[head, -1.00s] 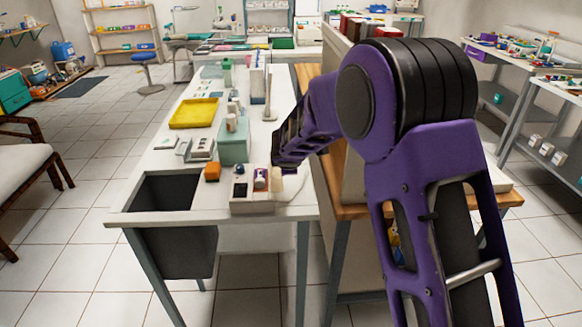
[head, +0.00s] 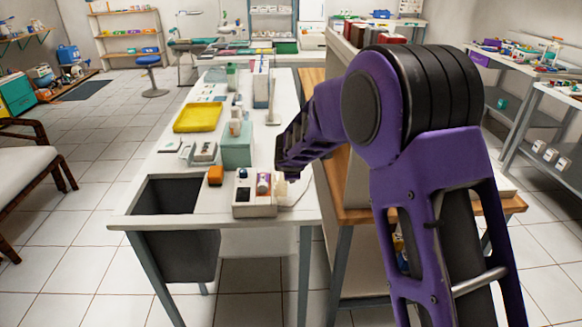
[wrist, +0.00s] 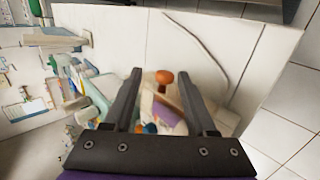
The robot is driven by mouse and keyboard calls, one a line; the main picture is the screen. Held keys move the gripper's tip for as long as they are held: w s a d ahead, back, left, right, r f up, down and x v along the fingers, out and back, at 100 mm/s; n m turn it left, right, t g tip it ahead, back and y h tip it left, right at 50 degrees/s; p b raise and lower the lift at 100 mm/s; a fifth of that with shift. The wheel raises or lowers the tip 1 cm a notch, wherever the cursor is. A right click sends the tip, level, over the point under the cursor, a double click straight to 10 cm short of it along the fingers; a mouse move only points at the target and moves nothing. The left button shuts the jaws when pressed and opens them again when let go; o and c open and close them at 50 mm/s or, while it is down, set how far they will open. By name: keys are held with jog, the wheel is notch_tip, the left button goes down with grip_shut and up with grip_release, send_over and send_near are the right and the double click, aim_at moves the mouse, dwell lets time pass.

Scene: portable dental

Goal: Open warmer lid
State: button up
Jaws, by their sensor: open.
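A small cream box (head: 254,207), which looks like the warmer, stands near the front edge of the white table. A purple-and-white tube or cartridge (head: 263,184) shows in its top. A pale part (head: 284,189) sits at its right, below my gripper; I cannot tell whether it is the lid. My gripper (wrist: 160,78) is open and empty. In the wrist view an orange-brown knob (wrist: 164,77) shows between the fingertips, apart from both, with the warmer area partly hidden behind the fingers. In the head view my arm hides the fingertips.
An orange block (head: 215,175) and a pale green box (head: 237,151) stand behind the cream box. A yellow tray (head: 197,118) lies farther back. A dark bin (head: 180,250) hangs at the table's left front. A wooden-topped counter (head: 360,213) is close on the right.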

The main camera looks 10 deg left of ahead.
jog(key=p+v, duration=0.2)
jog(key=v, duration=1.5)
jog(key=shift+p, duration=0.3)
jog(key=shift+s, duration=0.1)
jog(key=shift+c, duration=0.2)
